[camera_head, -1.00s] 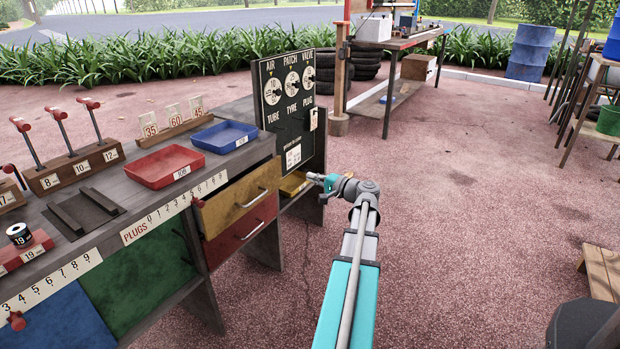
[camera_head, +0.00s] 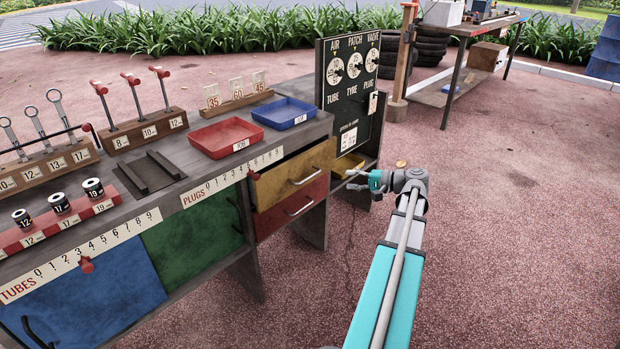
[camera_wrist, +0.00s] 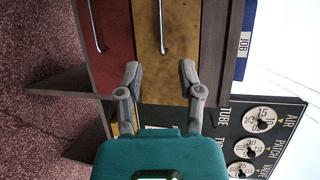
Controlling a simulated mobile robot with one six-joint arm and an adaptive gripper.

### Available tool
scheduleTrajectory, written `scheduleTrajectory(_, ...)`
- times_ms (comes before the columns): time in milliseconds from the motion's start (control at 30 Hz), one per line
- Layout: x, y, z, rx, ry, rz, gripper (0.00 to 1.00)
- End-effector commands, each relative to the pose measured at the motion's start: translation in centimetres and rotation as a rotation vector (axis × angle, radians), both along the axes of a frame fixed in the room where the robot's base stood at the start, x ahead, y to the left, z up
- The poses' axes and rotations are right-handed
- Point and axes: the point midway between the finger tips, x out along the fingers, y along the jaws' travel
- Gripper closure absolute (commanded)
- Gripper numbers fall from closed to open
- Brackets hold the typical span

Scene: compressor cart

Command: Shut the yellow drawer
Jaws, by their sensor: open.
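The yellow drawer (camera_head: 280,183) is in the right part of the workbench, above the red drawer (camera_head: 290,209). It stands out a little from the bench front, with a gap showing at its top. It has a silver bar handle (camera_head: 305,175). In the wrist view the yellow drawer (camera_wrist: 165,75) fills the middle, turned sideways, with its handle (camera_wrist: 162,28) near the top. My gripper (camera_head: 356,180) is open and empty, to the right of the drawer front. In the wrist view my gripper's (camera_wrist: 157,75) fingers are spread over the drawer's lower end, apart from the handle.
A red tray (camera_head: 226,138) and a blue tray (camera_head: 285,113) sit on the bench top. A dial board (camera_head: 348,90) stands at the bench's right end, with a yellow tray (camera_head: 346,165) below it. The pink ground right of my arm is clear.

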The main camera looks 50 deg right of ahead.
Motion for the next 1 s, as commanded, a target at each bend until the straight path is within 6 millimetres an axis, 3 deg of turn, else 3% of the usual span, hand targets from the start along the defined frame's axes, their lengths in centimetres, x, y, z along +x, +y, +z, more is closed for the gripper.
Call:
scheduleTrajectory(467, 1.3, 0.6, -0.3, 0.000, -0.001, 0.002, 0.52)
scheduleTrajectory(1000, 7.5, 3.3, -1.6, -0.001, -0.002, 0.001, 0.52)
